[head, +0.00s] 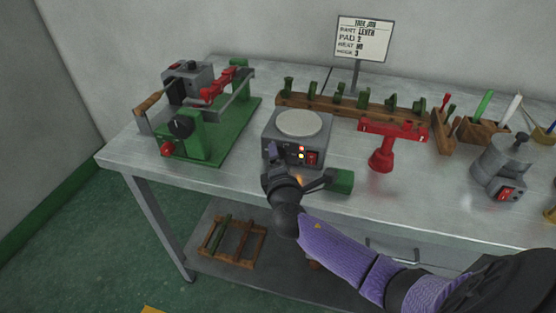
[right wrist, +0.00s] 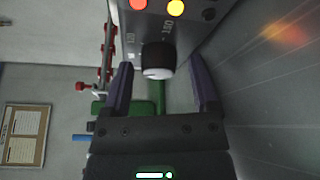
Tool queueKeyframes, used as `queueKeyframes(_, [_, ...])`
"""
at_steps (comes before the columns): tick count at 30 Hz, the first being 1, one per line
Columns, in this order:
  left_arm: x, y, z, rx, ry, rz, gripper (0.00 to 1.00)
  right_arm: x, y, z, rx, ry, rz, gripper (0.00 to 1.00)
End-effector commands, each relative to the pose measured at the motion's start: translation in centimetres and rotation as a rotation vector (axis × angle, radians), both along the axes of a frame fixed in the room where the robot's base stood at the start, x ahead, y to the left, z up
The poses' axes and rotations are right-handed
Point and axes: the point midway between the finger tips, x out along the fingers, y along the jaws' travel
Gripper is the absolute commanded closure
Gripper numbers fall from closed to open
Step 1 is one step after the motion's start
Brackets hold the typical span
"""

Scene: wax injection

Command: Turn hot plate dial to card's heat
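The hot plate (head: 270,122) is a grey box with a pale round top, standing on the metal bench. Its front has lights and a red switch (head: 312,158). In the right wrist view its dial (right wrist: 158,58) is a black knob with a white end face, beside a lit red and a lit yellow light. My right gripper (head: 274,157) is at the hot plate's front; its purple fingers (right wrist: 161,76) are open, one each side of the dial, with visible gaps. The card (head: 362,40) stands behind; its heat line is too small to read surely. My left gripper is out of view.
A green-based press (head: 232,140) stands left of the hot plate. A wooden rack (head: 350,103) with green pieces lies behind it. A red stand (head: 381,158) and a grey pot (head: 500,168) are to the right. A green block (head: 342,181) lies close beside my right gripper.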

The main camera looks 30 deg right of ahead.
Motion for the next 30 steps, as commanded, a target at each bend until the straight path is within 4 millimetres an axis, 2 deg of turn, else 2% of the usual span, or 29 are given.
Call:
queueKeyframes(8, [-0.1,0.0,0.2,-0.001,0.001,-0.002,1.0,-0.2,0.1,0.0,0.0,0.001,0.0,0.19])
queueKeyframes(11, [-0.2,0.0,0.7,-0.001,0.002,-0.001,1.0,-1.3,0.7,0.2,0.001,0.002,0.003,0.19])
queueKeyframes(21, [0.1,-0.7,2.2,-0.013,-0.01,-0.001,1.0,-7.2,3.6,0.8,0.001,0.002,0.0,0.19])
queueKeyframes(25, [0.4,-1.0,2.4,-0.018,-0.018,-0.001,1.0,-8.4,4.3,0.8,0.001,0.001,0.001,0.19])
queueKeyframes(30, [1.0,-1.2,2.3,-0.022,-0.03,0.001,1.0,-8.9,4.5,0.9,0.0,-0.001,0.0,0.19])
